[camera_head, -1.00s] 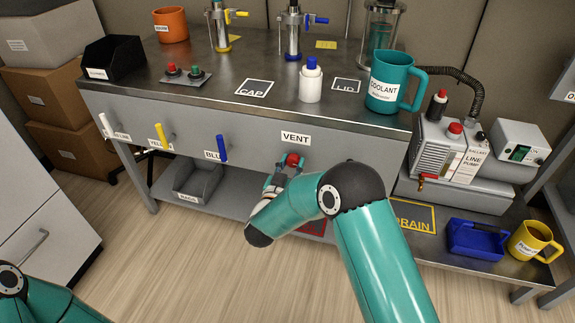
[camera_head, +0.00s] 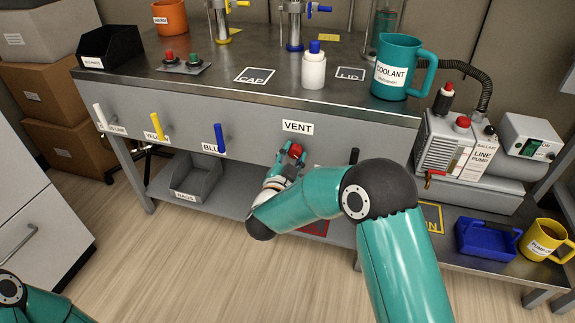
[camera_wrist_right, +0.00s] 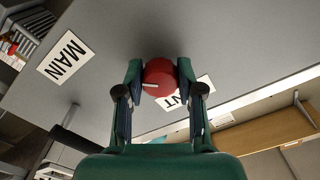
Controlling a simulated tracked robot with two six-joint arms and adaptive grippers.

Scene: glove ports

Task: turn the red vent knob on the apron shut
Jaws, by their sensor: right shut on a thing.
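The red vent knob (camera_head: 296,150) sits on the grey apron of the bench, just below the VENT label (camera_head: 298,128). My right gripper (camera_head: 289,152) is at the knob, with its fingers on either side of it. In the right wrist view the red knob (camera_wrist_right: 159,77) lies between the two fingertips (camera_wrist_right: 160,75), and the gripper is shut on it. A short white mark shows on the knob's face. The VENT label (camera_wrist_right: 201,92) is partly hidden there by a finger. Of my left side, only part of the arm shows at the lower left; its gripper is out of view.
White, yellow (camera_head: 157,127) and blue (camera_head: 220,138) levers stick out along the apron to the left. A black lever (camera_head: 354,156) is to the right, behind my arm. A coolant jug (camera_head: 403,68) and a white bottle (camera_head: 314,68) stand on the bench top.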

